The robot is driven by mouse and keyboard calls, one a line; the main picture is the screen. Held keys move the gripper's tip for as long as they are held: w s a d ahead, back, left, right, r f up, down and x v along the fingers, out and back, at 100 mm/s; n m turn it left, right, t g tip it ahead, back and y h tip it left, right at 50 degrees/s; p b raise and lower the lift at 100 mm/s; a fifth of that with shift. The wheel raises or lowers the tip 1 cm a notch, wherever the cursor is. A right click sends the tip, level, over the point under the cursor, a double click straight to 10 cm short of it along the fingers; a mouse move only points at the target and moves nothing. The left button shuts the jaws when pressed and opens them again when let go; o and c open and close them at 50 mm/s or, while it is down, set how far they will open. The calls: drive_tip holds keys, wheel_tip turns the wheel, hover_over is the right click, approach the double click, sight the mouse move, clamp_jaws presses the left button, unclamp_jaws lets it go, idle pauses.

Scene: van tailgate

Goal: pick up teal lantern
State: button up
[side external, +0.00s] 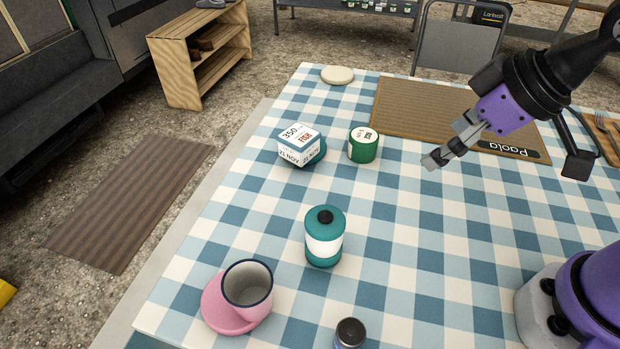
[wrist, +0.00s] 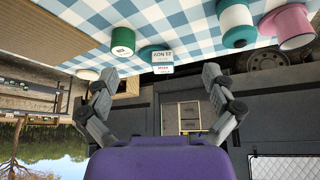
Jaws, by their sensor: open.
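The teal lantern (side external: 324,236) stands upright near the middle of the checked table, a teal cylinder with a white band and a black knob on top. It also shows at the upper right of the wrist view (wrist: 236,22). My gripper (side external: 432,162) is above the table, to the right of and farther back than the lantern, well apart from it. In the wrist view its two fingers (wrist: 158,78) are spread with nothing between them.
A pink mug (side external: 247,284) on a pink plate (side external: 222,308) stands left of the lantern, and a dark-lidded jar (side external: 350,333) in front. A white box (side external: 299,145) and green tin (side external: 363,145) stand behind. A brown mat (side external: 420,112) lies at the back.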

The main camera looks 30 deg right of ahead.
sight(339, 225)
drive_tip(key=a+f+n+y, duration=0.1)
drive_tip(key=a+f, duration=0.1)
drive_tip(key=a, duration=0.2)
drive_tip(key=a+f+n, duration=0.2)
drive_tip(key=a, duration=0.2)
drive_tip(key=a+f+n+g+y, duration=0.1)
drive_tip(key=a+f+n, duration=0.1)
drive_tip(key=a, duration=0.3)
drive_tip(key=shift+w+f+y, duration=0.3)
drive_tip(key=shift+w+f, duration=0.05)
drive_tip(key=shift+f, duration=0.25)
drive_tip(key=shift+x, duration=3.2)
drive_tip(key=shift+w+d, duration=0.1)
drive_tip(key=c, duration=1.3)
